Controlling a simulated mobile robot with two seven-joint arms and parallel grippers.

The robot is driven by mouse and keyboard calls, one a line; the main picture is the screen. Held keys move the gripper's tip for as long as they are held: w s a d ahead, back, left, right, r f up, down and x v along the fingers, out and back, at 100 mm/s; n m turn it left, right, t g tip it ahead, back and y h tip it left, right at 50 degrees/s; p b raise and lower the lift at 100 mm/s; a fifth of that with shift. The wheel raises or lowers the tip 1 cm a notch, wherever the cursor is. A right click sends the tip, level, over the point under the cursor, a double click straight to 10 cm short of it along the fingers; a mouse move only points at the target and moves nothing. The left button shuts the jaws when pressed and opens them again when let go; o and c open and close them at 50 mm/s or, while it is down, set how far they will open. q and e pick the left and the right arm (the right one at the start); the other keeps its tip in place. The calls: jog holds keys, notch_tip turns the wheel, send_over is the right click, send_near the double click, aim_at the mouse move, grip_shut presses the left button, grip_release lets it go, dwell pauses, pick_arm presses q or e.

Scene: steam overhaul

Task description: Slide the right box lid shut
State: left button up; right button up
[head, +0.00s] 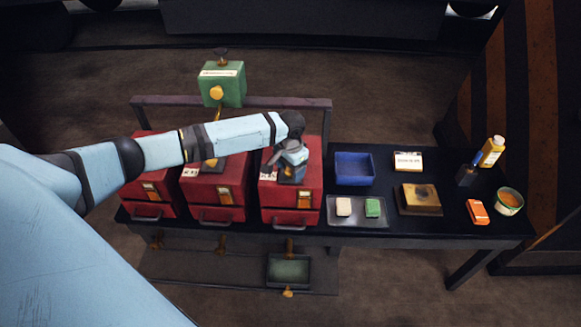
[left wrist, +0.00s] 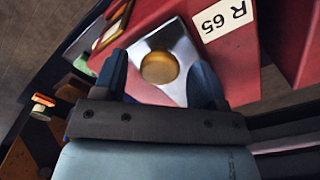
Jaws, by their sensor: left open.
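The right red box (head: 292,217) stands on the dark bench at the end of a row of three red boxes, with a brass latch and a handle on its front. My left gripper (head: 291,172) is over its top, pointing down, and hides part of it. In the left wrist view, a shiny metal plate (left wrist: 177,39) with a round brass knob (left wrist: 159,67) lies on the red top (left wrist: 235,60), near an "R 65" label. The open fingers stand on either side of the knob, with nothing clamped. I cannot tell how far the lid is slid. My right gripper is out of view.
The middle red box (head: 213,190) and left red box (head: 148,191) stand left of it. A blue bin (head: 354,169), a grey tray (head: 343,220), a brass-coloured block (head: 420,199) and a yellow bottle (head: 492,151) lie right. A green box (head: 221,85) stands behind.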

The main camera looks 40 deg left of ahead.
pick_arm(q)
jog(key=c, duration=1.2)
jog(key=shift+w+a, duration=0.45)
jog(key=shift+w, duration=0.3)
jog(key=shift+w+a, duration=0.45)
jog(key=shift+w, duration=0.3)
grip_shut()
jog(key=shift+r, duration=0.1)
jog(key=o, duration=0.8)
grip_release()
jog(key=o, duration=0.3)
jog(key=shift+o, duration=0.5)
jog(key=shift+w, duration=0.1)
